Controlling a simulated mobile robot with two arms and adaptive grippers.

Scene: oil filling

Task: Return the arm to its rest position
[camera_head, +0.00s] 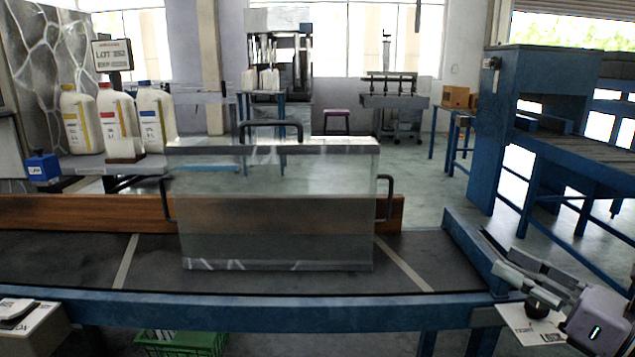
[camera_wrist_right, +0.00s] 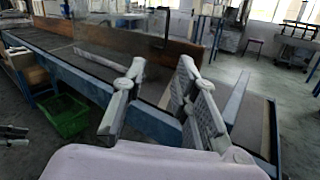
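My right gripper (camera_head: 515,272) is at the lower right in the head view, near the right end of the conveyor. In the right wrist view its two grey fingers (camera_wrist_right: 158,85) stand apart with nothing between them. Grey finger-like parts (camera_wrist_right: 12,136) at the left edge of the wrist view may be my left gripper; their opening cannot be told. A clear box-like cover (camera_head: 275,205) with dark handles stands on the dark conveyor (camera_head: 80,260), away from the right gripper.
Three white bottles with yellow, red and blue labels (camera_head: 115,120) stand on a back-left surface. A green crate (camera_head: 185,343) sits below the conveyor. A white card (camera_head: 530,325) is near my right gripper. A blue machine frame (camera_head: 530,120) stands at right. Open floor (camera_head: 425,185) lies behind.

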